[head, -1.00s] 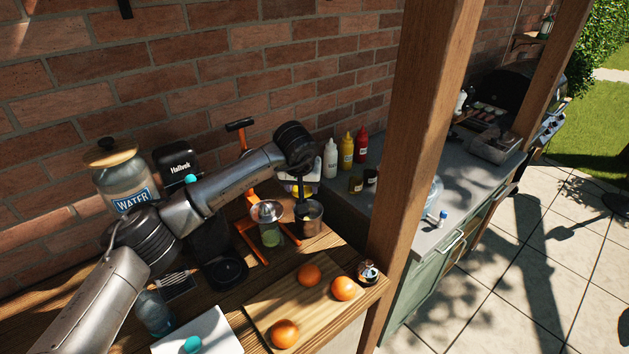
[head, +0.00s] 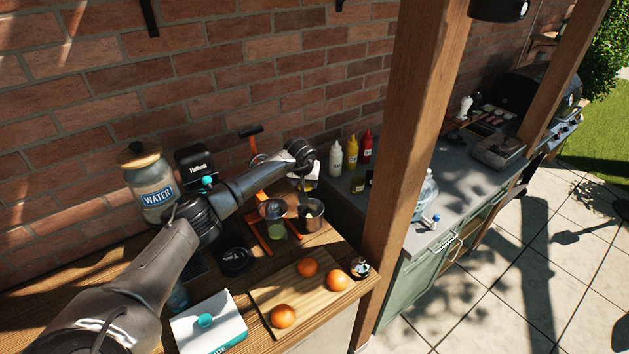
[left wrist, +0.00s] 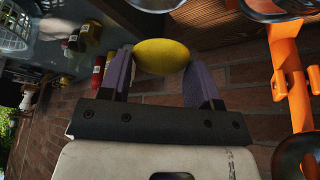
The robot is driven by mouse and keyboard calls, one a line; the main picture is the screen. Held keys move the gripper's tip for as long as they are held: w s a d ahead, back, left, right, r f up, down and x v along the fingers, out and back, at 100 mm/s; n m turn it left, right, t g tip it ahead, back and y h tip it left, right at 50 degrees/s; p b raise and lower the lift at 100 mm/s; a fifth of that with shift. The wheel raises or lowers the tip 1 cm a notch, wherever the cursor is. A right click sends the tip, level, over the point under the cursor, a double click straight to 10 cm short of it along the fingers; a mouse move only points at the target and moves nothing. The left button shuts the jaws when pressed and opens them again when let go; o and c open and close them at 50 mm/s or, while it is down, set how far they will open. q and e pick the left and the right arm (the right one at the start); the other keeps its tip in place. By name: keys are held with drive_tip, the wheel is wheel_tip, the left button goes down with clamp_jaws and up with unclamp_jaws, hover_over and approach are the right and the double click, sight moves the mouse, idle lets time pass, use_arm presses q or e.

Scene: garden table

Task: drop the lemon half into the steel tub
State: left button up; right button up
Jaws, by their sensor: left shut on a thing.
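The steel tub (head: 311,213) stands upright on the wooden counter, right of the orange press. My left gripper (left wrist: 162,60) is shut on the yellow lemon half (left wrist: 162,56), which sits between its two fingertips in the left wrist view. In the head view the end of my left arm is behind and above the tub, close to the wall; the fingers and the lemon half cannot be made out there. A metal rim at the top of the left wrist view may be the tub. My right gripper is not in view.
The orange press (head: 264,207) with a glass under it stands just left of the tub. A cutting board (head: 300,300) with several oranges lies in front. The water jar (head: 151,182) is at the left.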

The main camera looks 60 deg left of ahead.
use_arm(q)
drive_tip(key=shift+f+b, duration=1.2)
drive_tip(key=shift+f, duration=1.1)
drive_tip(key=o, duration=1.1)
drive_tip(key=shift+v, duration=7)
drive_tip(key=shift+w, duration=0.1)
